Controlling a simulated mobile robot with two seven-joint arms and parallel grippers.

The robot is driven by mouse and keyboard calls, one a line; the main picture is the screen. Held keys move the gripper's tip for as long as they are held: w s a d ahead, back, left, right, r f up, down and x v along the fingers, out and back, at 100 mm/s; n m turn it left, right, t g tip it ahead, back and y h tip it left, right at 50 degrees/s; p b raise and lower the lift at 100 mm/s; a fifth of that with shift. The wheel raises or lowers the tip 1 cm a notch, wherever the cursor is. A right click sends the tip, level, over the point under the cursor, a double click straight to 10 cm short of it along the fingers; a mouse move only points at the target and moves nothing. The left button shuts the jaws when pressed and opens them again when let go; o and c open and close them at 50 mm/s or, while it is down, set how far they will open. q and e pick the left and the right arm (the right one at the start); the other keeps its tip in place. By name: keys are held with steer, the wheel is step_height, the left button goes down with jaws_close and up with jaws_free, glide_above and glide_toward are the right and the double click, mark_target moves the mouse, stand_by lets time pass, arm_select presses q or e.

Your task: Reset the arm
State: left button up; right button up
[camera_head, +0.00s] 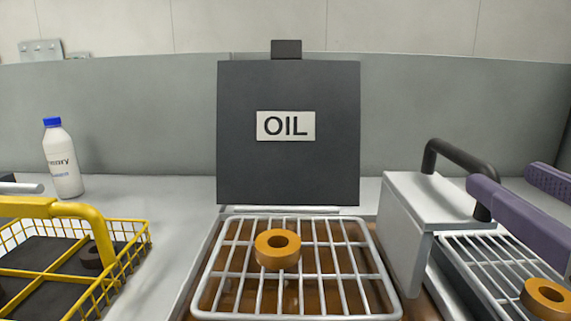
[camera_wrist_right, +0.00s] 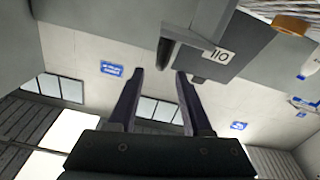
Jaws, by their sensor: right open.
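My right gripper (camera_head: 504,179) is at the right edge of the head view, with two purple fingers spread apart. In the right wrist view its fingers (camera_wrist_right: 160,74) are open with nothing held between them. A black handle (camera_head: 455,165) on a light grey box (camera_head: 405,225) stands just left of the fingertips. In the wrist view the handle (camera_wrist_right: 166,52) shows beyond the fingertips, apart from them as far as I can tell.
An orange ring (camera_head: 278,249) lies on the wire rack (camera_head: 330,262) before the OIL panel (camera_head: 288,85). Another ring (camera_head: 547,297) lies on the right rack (camera_head: 480,250). A yellow basket (camera_head: 130,232) and a blue-capped bottle (camera_head: 62,165) stand left. Bare counter (camera_head: 180,225) lies between.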

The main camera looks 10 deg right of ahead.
steer(key=shift+r+p, duration=0.1)
steer(key=shift+p, duration=0.3)
steer(key=s+a+f+n+g+y+p, duration=0.2)
steer(key=s+a+g+y+p, duration=0.2)
steer(key=s+g+p, duration=1.1)
steer(key=w+r+t+p, duration=0.1)
steer(key=w+r+p, duration=0.2)
steer(key=r+p, duration=3.2)
steer(key=shift+r+p, duration=0.3)
steer(key=shift+p, duration=0.95)
steer(key=shift+f, duration=0.1)
